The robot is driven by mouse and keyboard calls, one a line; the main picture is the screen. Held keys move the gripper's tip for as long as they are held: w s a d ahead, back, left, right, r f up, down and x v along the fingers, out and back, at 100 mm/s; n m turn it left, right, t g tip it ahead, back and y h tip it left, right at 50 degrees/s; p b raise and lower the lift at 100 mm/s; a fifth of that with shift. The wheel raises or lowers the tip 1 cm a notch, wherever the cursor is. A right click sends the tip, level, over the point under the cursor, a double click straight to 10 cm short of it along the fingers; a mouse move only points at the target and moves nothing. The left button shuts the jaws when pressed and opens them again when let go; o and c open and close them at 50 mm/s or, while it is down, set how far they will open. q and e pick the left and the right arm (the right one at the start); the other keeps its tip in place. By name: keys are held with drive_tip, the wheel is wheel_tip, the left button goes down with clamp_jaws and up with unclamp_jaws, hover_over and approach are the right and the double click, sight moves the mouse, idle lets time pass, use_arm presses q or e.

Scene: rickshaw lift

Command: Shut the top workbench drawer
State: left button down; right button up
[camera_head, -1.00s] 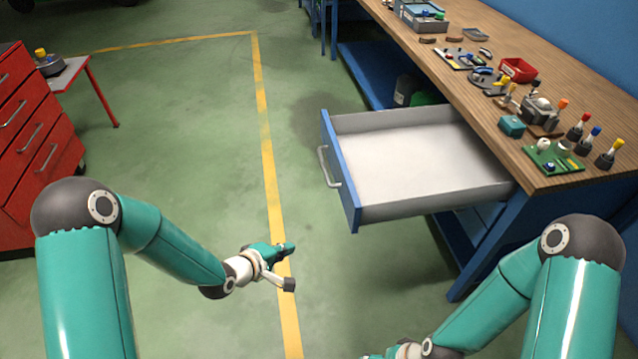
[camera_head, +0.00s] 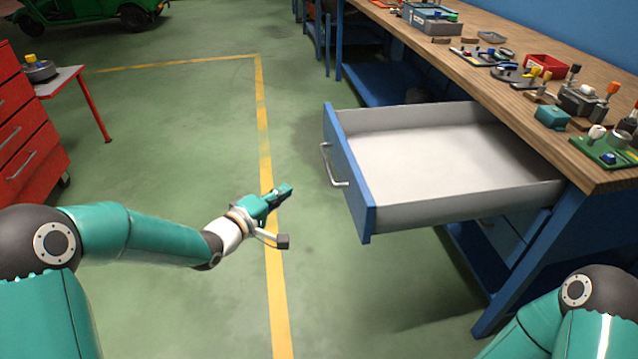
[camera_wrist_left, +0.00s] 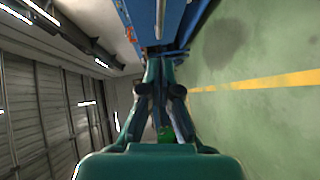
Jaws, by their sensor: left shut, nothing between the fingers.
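The top workbench drawer (camera_head: 430,165) is pulled far out of the workbench, and its inside looks empty. Its blue front panel (camera_head: 350,180) faces left and carries a metal bar handle (camera_head: 333,166). My left gripper (camera_head: 284,192) is shut and empty, to the left of the drawer front and apart from it, with its tips toward the panel. In the left wrist view its fingers (camera_wrist_left: 160,105) point away from the camera, with blue furniture beyond them. My right gripper is out of view; only part of my right arm shows at the lower right.
The wooden workbench top (camera_head: 590,160) holds small tools, a red bin (camera_head: 545,66) and a teal block (camera_head: 552,116). A red cabinet (camera_head: 30,140) and a small red-legged table (camera_head: 85,100) stand at the left. The green floor between is clear, with a yellow line (camera_head: 262,120).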

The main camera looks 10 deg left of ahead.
use_arm(q)
drive_tip(key=w+d+f, duration=0.2)
drive_tip(key=w+d, duration=0.5)
drive_tip(key=w, duration=0.1)
drive_tip(key=shift+w+d+b, duration=0.15)
drive_tip(key=shift+w+b, duration=0.05)
drive_tip(key=shift+b, duration=0.25)
